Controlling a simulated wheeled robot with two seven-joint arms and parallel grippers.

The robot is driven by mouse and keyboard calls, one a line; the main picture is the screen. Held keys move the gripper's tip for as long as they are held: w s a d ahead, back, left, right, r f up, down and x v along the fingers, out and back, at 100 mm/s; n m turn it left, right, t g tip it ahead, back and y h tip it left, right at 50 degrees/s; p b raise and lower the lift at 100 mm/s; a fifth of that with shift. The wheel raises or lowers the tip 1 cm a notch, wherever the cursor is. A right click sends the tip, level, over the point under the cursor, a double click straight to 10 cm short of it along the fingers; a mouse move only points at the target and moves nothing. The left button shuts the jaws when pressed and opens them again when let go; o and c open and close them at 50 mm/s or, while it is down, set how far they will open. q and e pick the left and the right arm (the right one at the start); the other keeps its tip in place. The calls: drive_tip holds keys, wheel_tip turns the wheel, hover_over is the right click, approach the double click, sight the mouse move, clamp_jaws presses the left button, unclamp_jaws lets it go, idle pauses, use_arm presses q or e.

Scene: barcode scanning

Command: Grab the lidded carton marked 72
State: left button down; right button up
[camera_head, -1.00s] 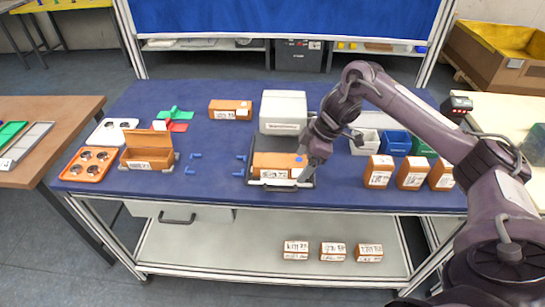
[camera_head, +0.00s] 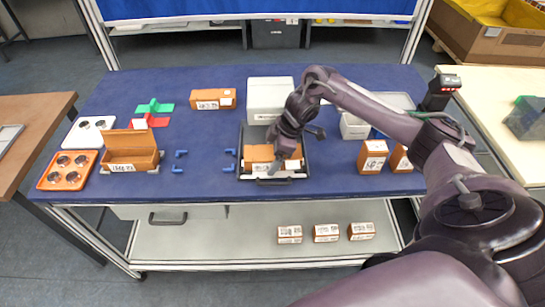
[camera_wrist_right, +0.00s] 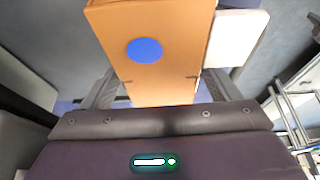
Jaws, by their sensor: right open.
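An orange-brown carton (camera_head: 258,153) with a white label lies in a dark tray (camera_head: 241,160) at the middle of the table. Its label is too small to read, so I cannot confirm the number 72. My right gripper (camera_head: 283,163) is over the right part of this carton and hides some of it. In the right wrist view the carton's orange face (camera_wrist_right: 165,75) with a blue dot lies between and beyond the open fingers (camera_wrist_right: 152,92). I cannot tell whether the fingers touch it. My left gripper is not in view.
A grey-white box (camera_head: 268,95) stands behind the tray. Another labelled carton (camera_head: 213,99) lies back left, and an open brown box (camera_head: 130,150) stands at left. Upright cartons (camera_head: 372,156) stand to the right. Several small cartons (camera_head: 326,233) sit on the lower shelf.

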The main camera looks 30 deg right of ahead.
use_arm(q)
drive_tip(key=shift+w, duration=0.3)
use_arm(e)
drive_tip(key=c, duration=1.1)
drive_tip(key=shift+r, duration=0.1)
